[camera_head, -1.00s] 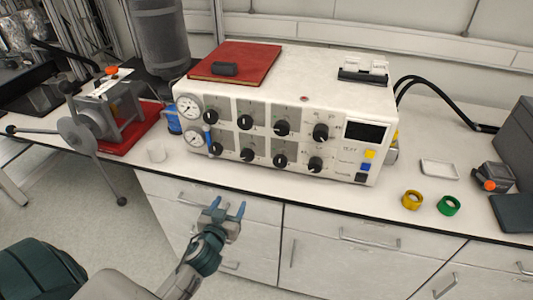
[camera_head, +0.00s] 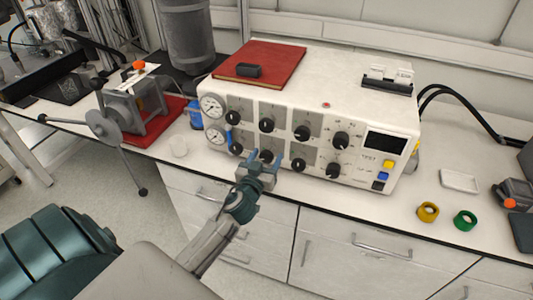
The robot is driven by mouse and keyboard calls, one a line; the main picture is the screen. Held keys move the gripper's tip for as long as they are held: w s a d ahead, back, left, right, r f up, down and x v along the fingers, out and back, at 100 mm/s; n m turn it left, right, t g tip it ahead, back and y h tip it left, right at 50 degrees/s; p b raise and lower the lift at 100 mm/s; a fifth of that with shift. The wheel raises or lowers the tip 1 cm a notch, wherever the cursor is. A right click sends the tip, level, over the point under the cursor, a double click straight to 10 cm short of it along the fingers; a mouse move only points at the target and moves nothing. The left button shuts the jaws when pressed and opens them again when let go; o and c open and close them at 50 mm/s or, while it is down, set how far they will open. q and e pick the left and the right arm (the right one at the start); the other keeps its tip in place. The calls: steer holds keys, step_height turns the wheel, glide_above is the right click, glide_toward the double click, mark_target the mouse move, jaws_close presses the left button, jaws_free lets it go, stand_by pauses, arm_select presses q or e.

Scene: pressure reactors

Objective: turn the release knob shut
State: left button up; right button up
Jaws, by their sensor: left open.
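The white control unit (camera_head: 360,110) stands on the bench with two rows of black knobs on its front. I cannot read which knob is the release knob. My left gripper (camera_head: 259,168) is open and empty in front of the lower row. Its fingers overlap the lower part of the panel near the second lower knob (camera_head: 266,156); I cannot tell whether they touch. My right gripper is not in view.
Two gauges (camera_head: 212,106) are at the unit's left end. A red folder (camera_head: 262,62) lies on top. A valve with a spoked handwheel (camera_head: 103,126) stands to the left. Yellow (camera_head: 428,211) and green (camera_head: 465,220) tape rolls lie on the bench at right.

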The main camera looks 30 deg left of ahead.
arm_select(q)
steer(key=shift+w+a, duration=0.1)
steer(key=shift+w, duration=0.2)
steer(key=c, duration=1)
steer(key=shift+o, duration=0.2)
